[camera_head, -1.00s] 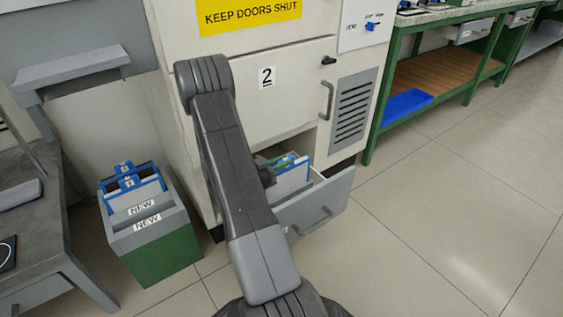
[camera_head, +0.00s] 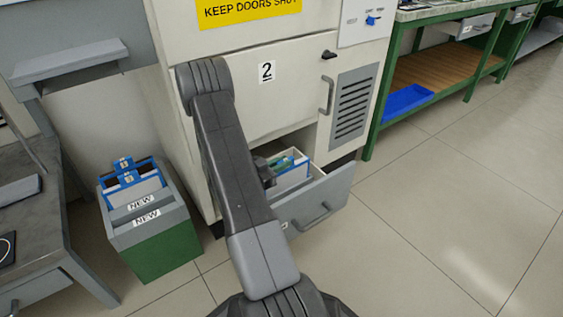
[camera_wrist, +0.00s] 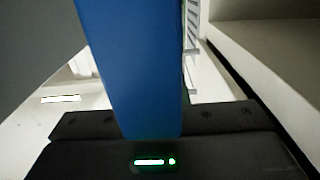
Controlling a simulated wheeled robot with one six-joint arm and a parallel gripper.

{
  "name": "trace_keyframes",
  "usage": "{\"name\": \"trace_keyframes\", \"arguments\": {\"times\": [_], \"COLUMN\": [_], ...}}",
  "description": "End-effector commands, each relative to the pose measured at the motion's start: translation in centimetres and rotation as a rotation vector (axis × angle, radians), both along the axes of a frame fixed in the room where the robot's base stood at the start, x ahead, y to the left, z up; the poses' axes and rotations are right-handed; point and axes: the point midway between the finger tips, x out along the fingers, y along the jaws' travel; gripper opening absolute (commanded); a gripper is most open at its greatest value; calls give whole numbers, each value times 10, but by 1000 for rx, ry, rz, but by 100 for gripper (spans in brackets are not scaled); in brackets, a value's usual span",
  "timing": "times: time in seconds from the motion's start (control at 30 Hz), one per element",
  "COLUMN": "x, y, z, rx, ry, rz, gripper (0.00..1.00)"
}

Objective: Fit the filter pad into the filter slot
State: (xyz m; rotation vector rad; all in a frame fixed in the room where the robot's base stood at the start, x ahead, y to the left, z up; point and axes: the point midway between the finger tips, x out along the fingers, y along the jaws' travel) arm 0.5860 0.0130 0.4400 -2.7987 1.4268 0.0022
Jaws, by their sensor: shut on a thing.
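My gripper (camera_wrist: 155,122) is shut on the filter pad, whose blue frame fills the middle of the wrist view (camera_wrist: 130,60). In the head view the white, blue-edged pad (camera_head: 292,178) is at the open drawer (camera_head: 318,207) low on the cream cabinet, and my dark gripper (camera_head: 264,170) is at its left side. My arm covers part of the drawer. The filter slot cannot be made out, and I cannot tell how deep the pad sits.
A green and grey bin (camera_head: 158,235) marked NEW holds several blue-framed pads at the left. A grey bench (camera_head: 40,215) stands left of it. The cabinet door (camera_head: 290,95) marked 2 is above the drawer. The floor at right is clear.

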Motion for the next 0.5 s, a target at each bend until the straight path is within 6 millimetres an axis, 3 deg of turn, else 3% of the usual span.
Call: {"name": "trace_keyframes", "arguments": {"times": [0.5], "x": [0], "y": [0], "z": [-13], "rx": [-1], "ry": [1], "rz": [0], "gripper": [0]}}
